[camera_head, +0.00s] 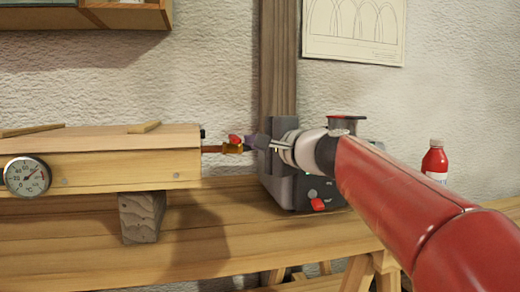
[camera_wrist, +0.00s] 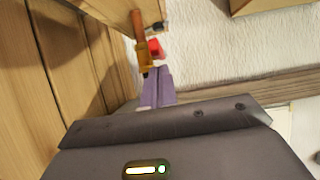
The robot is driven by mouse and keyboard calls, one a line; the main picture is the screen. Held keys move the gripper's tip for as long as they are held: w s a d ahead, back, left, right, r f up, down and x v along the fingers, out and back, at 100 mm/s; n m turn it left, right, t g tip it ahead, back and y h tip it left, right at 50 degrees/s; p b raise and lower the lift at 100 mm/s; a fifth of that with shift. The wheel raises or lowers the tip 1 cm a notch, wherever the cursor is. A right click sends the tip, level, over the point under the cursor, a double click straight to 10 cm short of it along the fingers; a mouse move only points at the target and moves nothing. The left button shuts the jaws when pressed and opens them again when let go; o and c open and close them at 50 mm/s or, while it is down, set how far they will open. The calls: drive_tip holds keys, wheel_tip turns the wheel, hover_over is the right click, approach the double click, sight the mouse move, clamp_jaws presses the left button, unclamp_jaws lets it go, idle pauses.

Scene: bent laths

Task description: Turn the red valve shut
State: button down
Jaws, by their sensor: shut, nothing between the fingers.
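The red valve (camera_head: 235,139) sits on a brass fitting (camera_head: 232,149) at the end of a copper pipe, which comes out of the right end of a long wooden box. In the wrist view the red handle (camera_wrist: 155,48) and the brass body (camera_wrist: 143,57) show just beyond my fingertips. My gripper (camera_head: 252,141) is shut and empty, its tips close to the right side of the valve. In the wrist view its fingers (camera_wrist: 158,84) point at the valve. I cannot tell whether they touch it.
A red bottle (camera_head: 434,160) stands to the right. The wooden box (camera_head: 120,155) carries a round dial (camera_head: 27,176) and rests on a block (camera_head: 143,216). The bench front (camera_head: 240,245) is clear.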

drive_tip(key=shift+s+a, duration=0.3)
drive_tip(key=shift+a, duration=0.05)
drive_tip(key=shift+s+a, duration=0.1)
drive_tip(key=shift+a, duration=0.1)
drive_tip(key=shift+s+b, duration=0.15)
drive_tip(key=shift+b, duration=0.15)
